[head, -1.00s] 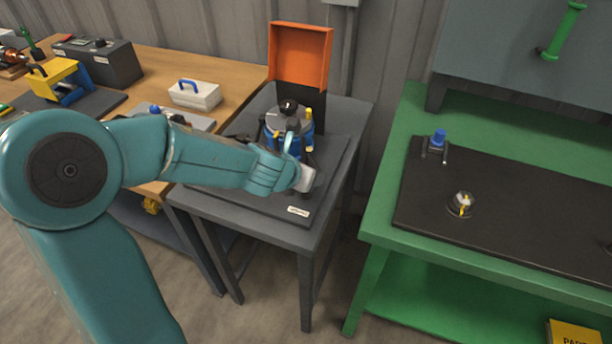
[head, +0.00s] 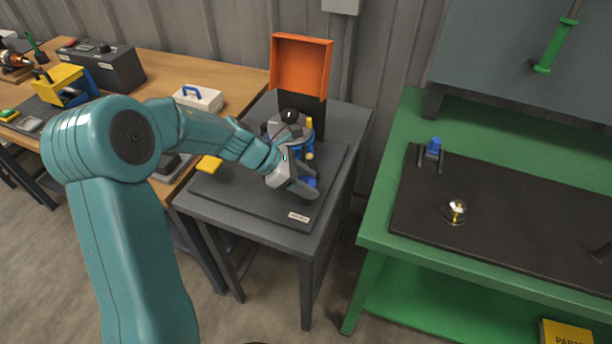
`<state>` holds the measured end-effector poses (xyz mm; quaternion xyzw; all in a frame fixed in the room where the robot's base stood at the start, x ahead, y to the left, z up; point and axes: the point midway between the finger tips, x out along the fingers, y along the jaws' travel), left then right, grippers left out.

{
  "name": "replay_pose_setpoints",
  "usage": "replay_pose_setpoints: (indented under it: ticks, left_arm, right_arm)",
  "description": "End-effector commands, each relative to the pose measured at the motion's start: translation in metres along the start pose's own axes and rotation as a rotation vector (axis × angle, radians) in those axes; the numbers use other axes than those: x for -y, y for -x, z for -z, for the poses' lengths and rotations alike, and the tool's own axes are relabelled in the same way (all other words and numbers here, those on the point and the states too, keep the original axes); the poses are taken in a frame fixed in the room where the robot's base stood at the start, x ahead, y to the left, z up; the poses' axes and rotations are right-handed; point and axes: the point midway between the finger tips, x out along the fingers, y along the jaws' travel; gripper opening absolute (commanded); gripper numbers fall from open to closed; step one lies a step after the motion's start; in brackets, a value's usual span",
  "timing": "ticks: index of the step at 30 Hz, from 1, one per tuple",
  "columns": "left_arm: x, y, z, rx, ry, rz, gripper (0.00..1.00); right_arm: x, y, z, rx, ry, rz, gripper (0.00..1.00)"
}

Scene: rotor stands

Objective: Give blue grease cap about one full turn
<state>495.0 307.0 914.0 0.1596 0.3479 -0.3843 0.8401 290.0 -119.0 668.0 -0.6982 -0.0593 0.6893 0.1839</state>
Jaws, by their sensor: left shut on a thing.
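A rotor unit (head: 306,131) with a blue body, a black top knob and yellow fittings stands on a dark mat (head: 250,200) on the grey stand. My left gripper (head: 305,189) reaches its front low side from the left. It is shut on a blue piece (head: 313,182), which looks like the blue grease cap and shows just beside the fingers. The fingers and wrist hide most of the cap and part of the unit's front. My right gripper is not in view.
An orange panel (head: 300,62) rises behind the unit. The green bench (head: 385,215) at right holds a blue-topped fitting (head: 435,146) and a small clear dome (head: 456,210). A wooden bench (head: 160,72) is at left.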

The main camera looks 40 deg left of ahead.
Motion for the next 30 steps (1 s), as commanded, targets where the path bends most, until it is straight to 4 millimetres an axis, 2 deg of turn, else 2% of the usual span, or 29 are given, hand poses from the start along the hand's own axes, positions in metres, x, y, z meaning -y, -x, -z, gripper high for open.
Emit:
replay_pose_setpoints:
  ticks: [13, 30]
  left_arm:
    - [-0.0014, 0.0007, -0.0035, 0.006, -0.192, 0.187, 0.2]
    - [-0.0004, 0.0003, -0.003, 0.006, -0.235, 0.233, 0.2]
  right_arm:
    - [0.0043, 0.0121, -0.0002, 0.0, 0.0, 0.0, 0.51]
    - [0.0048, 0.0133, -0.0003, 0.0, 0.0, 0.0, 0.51]
